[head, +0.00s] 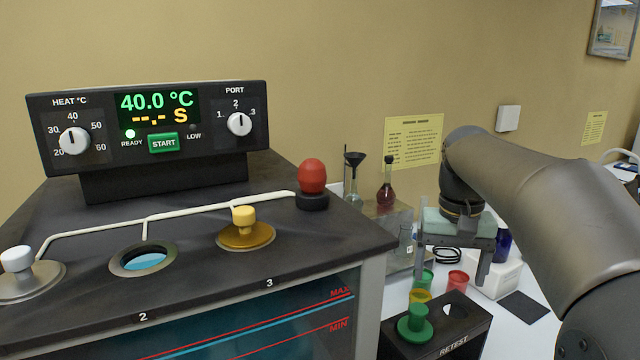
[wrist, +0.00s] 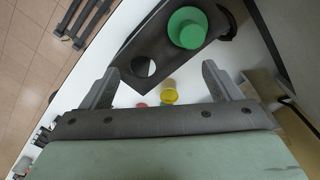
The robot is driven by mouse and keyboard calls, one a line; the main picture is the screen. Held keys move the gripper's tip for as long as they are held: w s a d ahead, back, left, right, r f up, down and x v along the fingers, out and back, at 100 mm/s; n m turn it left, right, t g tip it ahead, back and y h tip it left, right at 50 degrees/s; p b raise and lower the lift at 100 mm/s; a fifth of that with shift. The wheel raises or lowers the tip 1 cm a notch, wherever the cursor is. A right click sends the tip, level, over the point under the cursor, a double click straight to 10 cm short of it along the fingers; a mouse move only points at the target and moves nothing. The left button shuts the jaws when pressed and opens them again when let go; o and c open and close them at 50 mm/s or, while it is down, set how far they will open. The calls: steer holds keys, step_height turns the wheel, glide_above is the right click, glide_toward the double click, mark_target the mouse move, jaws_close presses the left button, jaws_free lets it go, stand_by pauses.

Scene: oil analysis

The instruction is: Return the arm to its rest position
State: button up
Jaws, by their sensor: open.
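My gripper (head: 452,268) hangs at the right of the head view, pointing down. Its two fingers are spread apart with nothing between them. In the wrist view my gripper (wrist: 160,72) also shows both fingers wide apart. The other hole is empty. The gripper touches neither the rack nor the stopper.
A black analyser (head: 200,290) fills the left, with a control panel (head: 150,125), white and yellow (head: 245,230) stoppers and an open port 2 (head: 143,260). A red ball knob (head: 312,176) stands at its right edge. Small coloured cups (head: 458,280) and glassware (head: 387,185) stand near the gripper.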

steer(key=s+a+f+n, duration=0.1)
steer(key=s+a+f, duration=0.4)
steer(key=s+f, duration=0.5)
steer(key=shift+s+a+n, duration=0.15)
steer(key=shift+a+n, duration=0.05)
steer(key=shift+n, duration=0.7)
steer(key=s+f, duration=0.3)
steer(key=s+a+f, duration=0.1)
steer(key=s+f, duration=0.2)
steer(key=s+a+f, duration=0.1)
steer(key=s+f, duration=0.1)
steer(key=s, duration=0.2)
steer(key=shift+a+f, duration=0.15)
steer(key=shift+f, duration=0.25)
steer(key=c, duration=0.3)
steer(key=shift+s+f, duration=0.2)
steer(key=shift+f, duration=0.1)
steer(key=shift+c, duration=1.4)
